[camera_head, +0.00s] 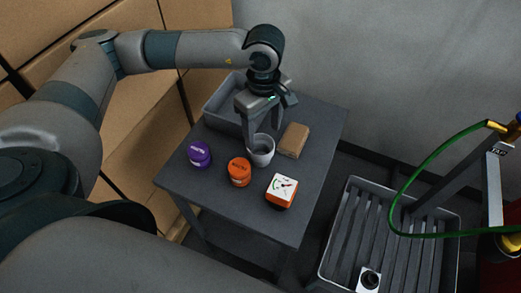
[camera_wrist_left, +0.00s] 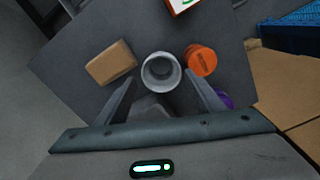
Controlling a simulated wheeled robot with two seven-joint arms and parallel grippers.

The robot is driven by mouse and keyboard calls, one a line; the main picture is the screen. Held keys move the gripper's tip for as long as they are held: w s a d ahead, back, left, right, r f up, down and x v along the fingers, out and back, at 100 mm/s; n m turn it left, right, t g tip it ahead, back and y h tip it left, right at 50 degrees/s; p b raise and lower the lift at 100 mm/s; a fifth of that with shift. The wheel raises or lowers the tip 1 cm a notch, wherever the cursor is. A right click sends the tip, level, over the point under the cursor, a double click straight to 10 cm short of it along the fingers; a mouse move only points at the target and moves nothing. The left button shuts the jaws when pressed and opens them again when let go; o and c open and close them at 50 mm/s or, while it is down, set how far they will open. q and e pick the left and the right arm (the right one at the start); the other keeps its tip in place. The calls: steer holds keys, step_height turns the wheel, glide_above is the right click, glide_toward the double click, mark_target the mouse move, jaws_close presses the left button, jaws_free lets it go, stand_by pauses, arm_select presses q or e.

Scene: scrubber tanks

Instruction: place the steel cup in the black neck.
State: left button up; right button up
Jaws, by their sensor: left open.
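The steel cup (camera_head: 263,156) stands upright on the dark table, its open mouth up; the left wrist view shows into its mouth (camera_wrist_left: 160,72). My left gripper (camera_head: 263,138) points down over the cup, open. In the left wrist view its two fingertips (camera_wrist_left: 160,78) lie on either side of the cup, with visible gaps. I cannot tell how far down the fingers reach beside it. A black round opening (camera_head: 370,279) on a white block, which may be the black neck, sits in the slatted grey tray at the lower right. My right gripper is not in view.
On the table (camera_head: 318,190) are an orange tub (camera_head: 239,172), a purple tub (camera_head: 199,154), an orange-and-white dial box (camera_head: 282,190), a brown block (camera_head: 294,140) and a grey bin (camera_head: 222,101). A green hose (camera_head: 408,185) arcs over the slatted tray (camera_head: 345,230).

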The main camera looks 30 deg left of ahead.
mark_target(260, 140)
arm_select(q)
steer(key=f+p, duration=0.1)
steer(key=f, duration=0.1)
steer(key=a+f+p, duration=0.1)
steer(key=f+p, duration=0.1)
steer(key=shift+f, duration=0.15)
steer(key=shift+d+f, duration=0.1)
steer(key=shift+f, duration=0.35)
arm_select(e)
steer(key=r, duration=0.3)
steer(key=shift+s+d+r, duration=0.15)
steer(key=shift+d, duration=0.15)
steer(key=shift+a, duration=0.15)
arm_select(q)
steer(key=c, duration=1.1)
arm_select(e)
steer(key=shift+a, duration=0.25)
arm_select(q)
steer(key=shift+w, duration=0.1)
